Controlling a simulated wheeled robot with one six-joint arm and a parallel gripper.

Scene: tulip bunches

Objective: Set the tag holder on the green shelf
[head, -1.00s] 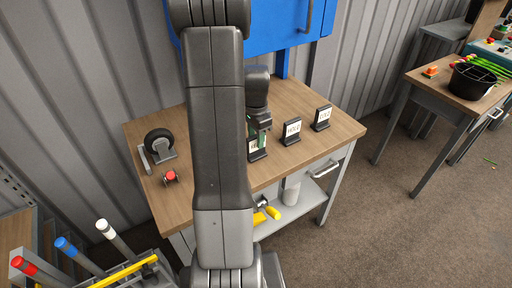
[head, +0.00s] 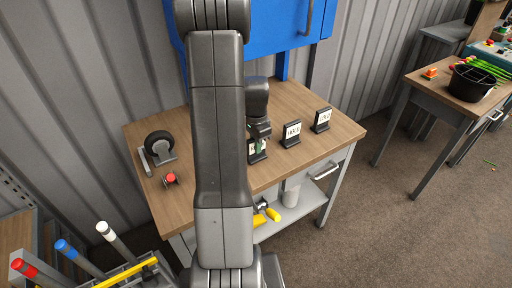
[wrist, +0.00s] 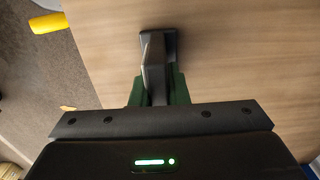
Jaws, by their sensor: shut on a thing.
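A dark tag holder (head: 257,157) with a white card stands on the wooden workbench, left of two similar holders. It shows in the wrist view as a dark grey upright plate on a wider foot (wrist: 158,50). My gripper (head: 260,146) is over this holder, partly behind my arm in the head view. In the wrist view my gripper (wrist: 157,82) has its green fingers on both sides of the plate, shut on it. The holder's foot appears to be at the bench top; I cannot tell whether it touches. No green shelf is visible in either view.
Two more tag holders, a middle one (head: 291,134) and a right one (head: 321,121), stand close by on the workbench (head: 325,139). A caster wheel (head: 159,144) and a red-topped part (head: 171,179) are at its left. A blue cabinet (head: 270,25) hangs above. A side table (head: 440,88) holds a black bucket (head: 472,82).

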